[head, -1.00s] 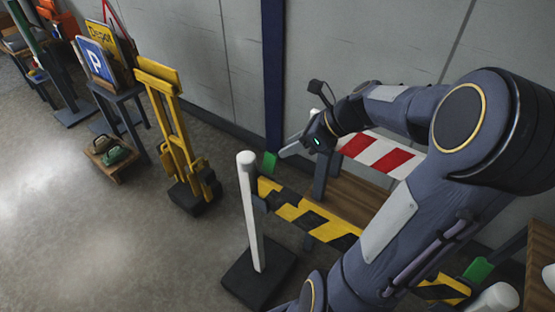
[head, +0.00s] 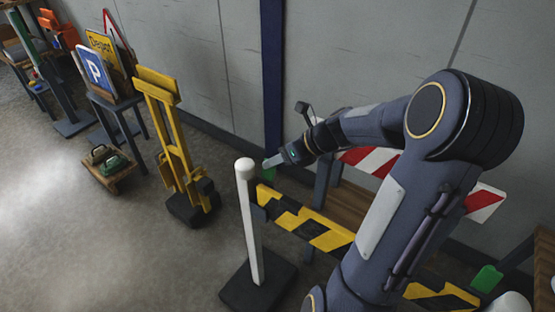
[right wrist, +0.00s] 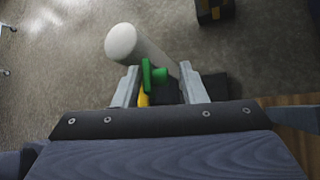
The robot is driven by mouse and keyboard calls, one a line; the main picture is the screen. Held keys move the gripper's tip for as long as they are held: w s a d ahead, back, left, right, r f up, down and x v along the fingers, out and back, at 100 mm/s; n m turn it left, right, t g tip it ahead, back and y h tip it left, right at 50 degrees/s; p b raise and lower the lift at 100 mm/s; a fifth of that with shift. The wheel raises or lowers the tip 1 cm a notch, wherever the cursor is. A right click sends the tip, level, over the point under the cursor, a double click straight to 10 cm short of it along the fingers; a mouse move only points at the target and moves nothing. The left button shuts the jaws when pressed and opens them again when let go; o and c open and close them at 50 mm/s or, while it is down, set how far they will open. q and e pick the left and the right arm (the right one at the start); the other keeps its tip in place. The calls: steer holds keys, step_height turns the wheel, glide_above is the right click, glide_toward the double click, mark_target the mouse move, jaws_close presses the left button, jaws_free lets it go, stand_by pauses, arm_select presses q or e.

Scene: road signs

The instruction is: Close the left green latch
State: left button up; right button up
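The left green latch (head: 268,173) is at the left end of the yellow-black barrier board (head: 305,222), beside the top of a white post (head: 248,205). My right gripper (head: 272,161) is right at it and partly covers it in the head view. In the right wrist view my right gripper (right wrist: 160,88) is open, and the green latch (right wrist: 148,75) stands between its two fingers, nearer the left one. I cannot tell whether a finger touches it. Another green latch (head: 487,278) is at the board's right end. My left gripper is not in view.
A red-white board (head: 482,202) is behind my right arm, near the wall. A yellow stand (head: 170,135) is to the left, with a blue parking sign (head: 95,70) on a table beyond it.

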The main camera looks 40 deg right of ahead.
steer(key=c, duration=0.8)
steer(key=shift+r, duration=0.1)
steer(key=shift+h, duration=0.3)
